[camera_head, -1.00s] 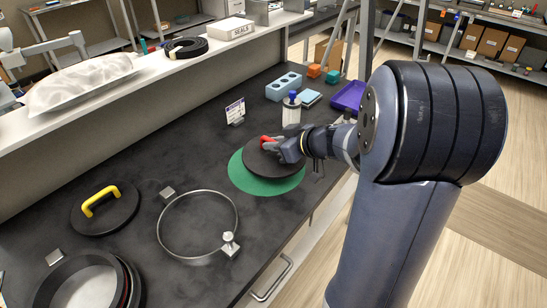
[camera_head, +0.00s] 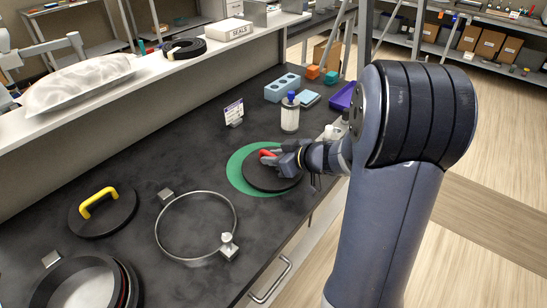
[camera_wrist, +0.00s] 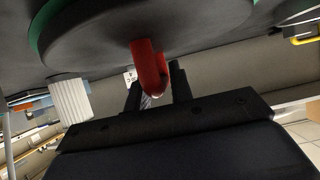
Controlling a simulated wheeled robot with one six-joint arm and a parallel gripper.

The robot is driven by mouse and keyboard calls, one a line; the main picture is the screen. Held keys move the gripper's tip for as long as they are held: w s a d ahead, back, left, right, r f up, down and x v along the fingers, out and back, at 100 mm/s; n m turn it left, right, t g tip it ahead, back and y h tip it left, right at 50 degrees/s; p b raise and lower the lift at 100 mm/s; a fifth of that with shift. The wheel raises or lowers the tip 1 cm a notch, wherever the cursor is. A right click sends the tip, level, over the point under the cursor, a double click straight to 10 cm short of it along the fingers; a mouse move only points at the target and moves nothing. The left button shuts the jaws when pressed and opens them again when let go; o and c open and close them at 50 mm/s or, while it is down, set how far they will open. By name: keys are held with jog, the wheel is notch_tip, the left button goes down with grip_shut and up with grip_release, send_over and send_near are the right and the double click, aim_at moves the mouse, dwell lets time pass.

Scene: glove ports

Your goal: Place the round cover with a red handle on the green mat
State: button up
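The round black cover (camera_head: 262,181) with a red handle (camera_head: 268,153) is over the green mat (camera_head: 235,172). It sits toward the mat's right side, with a green crescent showing at left. Whether it rests flat or hovers slightly I cannot tell. My gripper (camera_head: 280,160) is at the red handle. In the wrist view the handle (camera_wrist: 148,68) is between the two fingers of my gripper (camera_wrist: 157,90), which look shut on it. The cover's dark disc (camera_wrist: 200,25) fills the top of that view, with a green edge (camera_wrist: 37,30) at left.
A metal ring clamp (camera_head: 160,235) and a black cover with a yellow handle (camera_head: 98,203) lie to the left. A blue-capped jar (camera_head: 290,117), a blue block with holes (camera_head: 282,88) and a purple tray (camera_head: 342,97) stand behind. Bench between clamp and mat is clear.

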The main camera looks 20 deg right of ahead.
jog(key=shift+o, duration=1.3)
jog(key=shift+s+d+r+p, duration=0.1)
jog(key=shift+r+p, duration=0.2)
jog(key=shift+p, duration=0.1)
jog(key=b+v, duration=0.1)
jog(key=v, duration=1)
jog(key=shift+s+d, duration=0.15)
jog(key=shift+s, duration=0.15)
